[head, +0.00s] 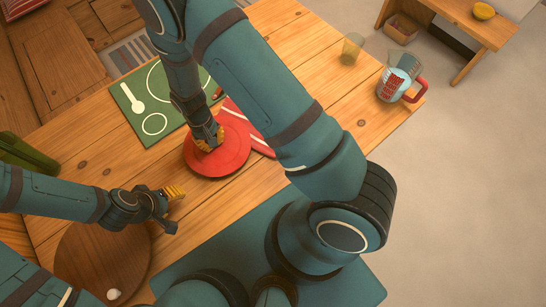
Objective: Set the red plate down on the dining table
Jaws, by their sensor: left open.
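The red plate (230,164) is over the middle of the wooden dining table (330,100), close to its top; I cannot tell whether it touches the wood. My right gripper (211,143) is at the plate, its fingers over the plate's upper left part. The arm hides much of that gripper, and whether its fingers grip the plate is unclear. My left gripper (177,208) is open and empty, left of and below the plate in the picture, apart from it.
A green mat (128,101) with white outlines lies beyond the plate. A striped red cloth (259,140) is beside it, partly hidden. A glass (352,48) and measuring jug (398,85) stand at the right. A round wooden board (85,262) lies lower left.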

